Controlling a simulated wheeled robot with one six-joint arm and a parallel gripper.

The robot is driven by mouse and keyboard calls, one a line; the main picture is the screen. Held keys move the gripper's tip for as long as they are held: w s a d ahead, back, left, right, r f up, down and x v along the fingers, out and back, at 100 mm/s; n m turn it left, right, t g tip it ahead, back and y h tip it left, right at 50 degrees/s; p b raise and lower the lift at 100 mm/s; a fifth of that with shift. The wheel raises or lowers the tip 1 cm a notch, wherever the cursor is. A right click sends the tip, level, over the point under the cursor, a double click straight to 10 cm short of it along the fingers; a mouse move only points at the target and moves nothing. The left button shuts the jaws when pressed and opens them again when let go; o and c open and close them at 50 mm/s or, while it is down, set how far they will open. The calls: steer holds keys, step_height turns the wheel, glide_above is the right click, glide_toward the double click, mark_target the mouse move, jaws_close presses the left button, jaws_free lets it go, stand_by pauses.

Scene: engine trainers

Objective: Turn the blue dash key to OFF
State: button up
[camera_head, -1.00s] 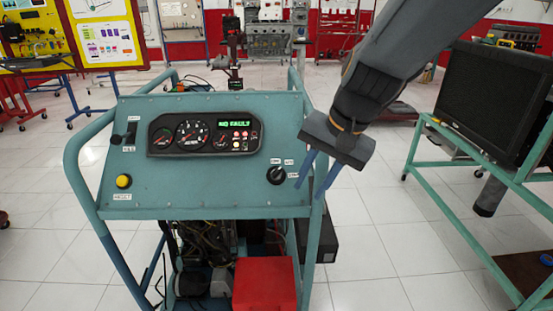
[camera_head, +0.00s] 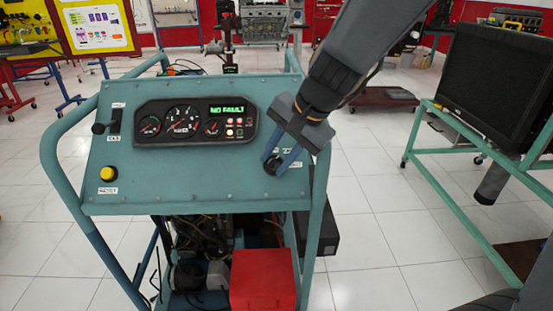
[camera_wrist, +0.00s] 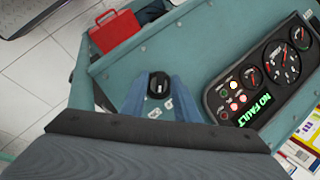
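The dash key (camera_head: 271,167) is a round black knob at the lower right of the blue-green sloped dash panel (camera_head: 190,185). In the wrist view the knob (camera_wrist: 159,84) shows a raised bar across its face, with small white labels near it. I cannot read its position for certain. My gripper (camera_head: 274,163) has its two blue fingers reaching down at the knob. In the wrist view the open fingers (camera_wrist: 158,92) lie one on each side of it, and I cannot tell whether they touch it. In the head view the fingers partly cover the knob and its labels.
The gauge cluster (camera_head: 195,122) left of my gripper reads NO FAULT. A yellow button (camera_head: 108,174) and a black lever (camera_head: 113,120) sit at the panel's left. Tubular rails (camera_head: 50,150) flank the panel. A red box (camera_head: 263,280) is below. A monitor stand (camera_head: 437,180) stands right.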

jaws_close()
steer(key=shift+r+n+p, duration=0.15)
steer(key=shift+n+p, duration=0.15)
steer(key=shift+p, duration=0.45)
steer(key=n+h+p, duration=0.1)
steer(key=p, duration=0.2)
steer(key=shift+r+g, duration=0.15)
steer(key=shift+g, duration=0.25)
steer(key=n+h+p, duration=0.1)
steer(key=n+p, duration=0.1)
steer(key=p, duration=0.4)
steer(key=shift+a+n+g, duration=0.15)
steer(key=shift+n+g, duration=0.15)
steer(key=n+h+p, duration=0.1)
steer(key=p, duration=0.2)
steer(key=shift+w+a+n+h+p, duration=0.1)
steer(key=shift+n+h+p, duration=0.5)
steer(key=shift+n+p, duration=0.45)
steer(key=shift+f+p, duration=0.2)
steer(key=shift+p, duration=0.15)
